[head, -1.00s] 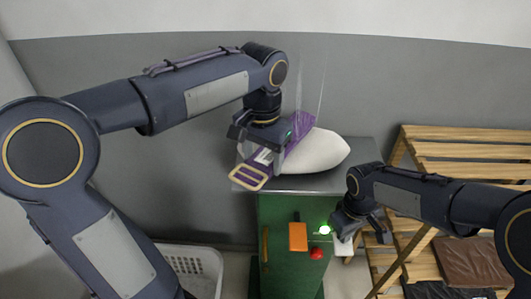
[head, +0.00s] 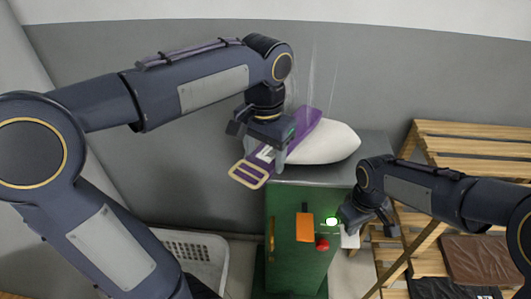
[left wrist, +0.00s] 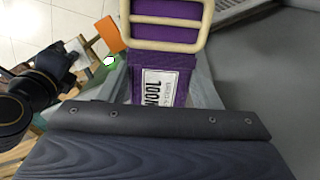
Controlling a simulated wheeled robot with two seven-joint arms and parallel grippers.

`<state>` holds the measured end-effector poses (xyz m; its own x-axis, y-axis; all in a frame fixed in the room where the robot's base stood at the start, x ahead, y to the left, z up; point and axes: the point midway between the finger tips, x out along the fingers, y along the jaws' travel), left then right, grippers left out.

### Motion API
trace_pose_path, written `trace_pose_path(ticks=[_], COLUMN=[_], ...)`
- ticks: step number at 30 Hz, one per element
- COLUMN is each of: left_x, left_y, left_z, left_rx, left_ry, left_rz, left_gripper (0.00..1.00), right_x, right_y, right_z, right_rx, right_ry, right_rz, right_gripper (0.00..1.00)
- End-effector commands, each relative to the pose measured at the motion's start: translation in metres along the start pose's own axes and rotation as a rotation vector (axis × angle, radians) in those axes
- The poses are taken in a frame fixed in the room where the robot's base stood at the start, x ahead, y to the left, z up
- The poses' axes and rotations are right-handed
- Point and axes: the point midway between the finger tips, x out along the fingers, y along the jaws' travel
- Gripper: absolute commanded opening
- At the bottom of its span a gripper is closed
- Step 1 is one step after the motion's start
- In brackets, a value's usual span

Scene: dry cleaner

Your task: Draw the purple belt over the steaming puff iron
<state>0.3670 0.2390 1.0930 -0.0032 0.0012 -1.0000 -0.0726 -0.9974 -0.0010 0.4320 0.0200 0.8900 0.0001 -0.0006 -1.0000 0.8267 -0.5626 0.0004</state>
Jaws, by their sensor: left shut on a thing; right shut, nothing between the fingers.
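The purple belt (head: 308,121) lies slanting across the left end of the white steaming puff iron (head: 330,143), with its pale buckle (head: 249,175) hanging over the table's front left. My left gripper (head: 276,148) is shut on the belt near the buckle, above the puff's left side. In the left wrist view the belt, with a white printed label (left wrist: 159,88), runs between the fingers, and the buckle (left wrist: 165,46) sticks out beyond them. My right gripper (head: 362,222) is shut and empty at the cabinet's right front.
The puff stands on a grey-topped green cabinet (head: 290,270) with a lit green button (head: 331,221), a red button (head: 322,244) and an orange tag (head: 305,227). Faint steam rises behind. A wooden rack (head: 470,147) stands right; a white basket (head: 195,255) stands lower left.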

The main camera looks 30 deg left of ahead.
Motion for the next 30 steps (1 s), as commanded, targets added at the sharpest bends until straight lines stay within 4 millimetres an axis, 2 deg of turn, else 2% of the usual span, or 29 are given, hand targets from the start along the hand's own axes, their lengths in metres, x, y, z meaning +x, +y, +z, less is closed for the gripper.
trace_pose_path(ticks=[18,30], left_x=[-0.039,-0.045], left_y=[0.0,0.0], left_z=[-0.001,-0.001], left_rx=[0.001,0.001], left_ry=[0.008,0.006], left_rz=[0.001,0.001], left_gripper=[0.33,0.33], right_x=[0.001,0.001], right_y=[0.0,0.0], right_z=[0.0,0.0], right_rx=[0.0,0.0], right_ry=[0.0,0.0], right_rz=[0.0,0.0], right_gripper=[0.0,0.0])
